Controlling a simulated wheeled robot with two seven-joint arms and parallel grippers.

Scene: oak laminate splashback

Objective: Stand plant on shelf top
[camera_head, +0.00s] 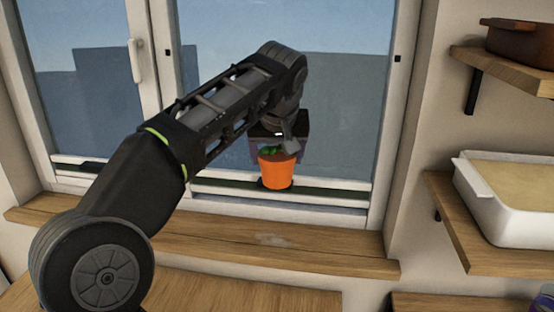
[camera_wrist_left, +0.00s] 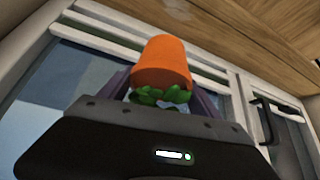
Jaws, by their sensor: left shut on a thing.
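The plant is in an orange pot (camera_head: 276,172) with green leaves, held upright in front of the window in the head view. My left gripper (camera_head: 281,148) is shut on it from above, near its top. In the left wrist view the orange pot (camera_wrist_left: 162,64) sits between the fingers, with the green leaves close to the gripper body. The wooden shelves on the right wall are an upper shelf (camera_head: 500,68) and a lower shelf (camera_head: 470,235). Which top the task means cannot be told. My right gripper is not in view.
A brown pot (camera_head: 520,42) stands on the upper shelf. A white baking dish (camera_head: 515,215) fills much of the lower shelf. The wooden window sill (camera_head: 200,236) below the plant is clear. A window handle (camera_head: 135,60) sticks out at the left.

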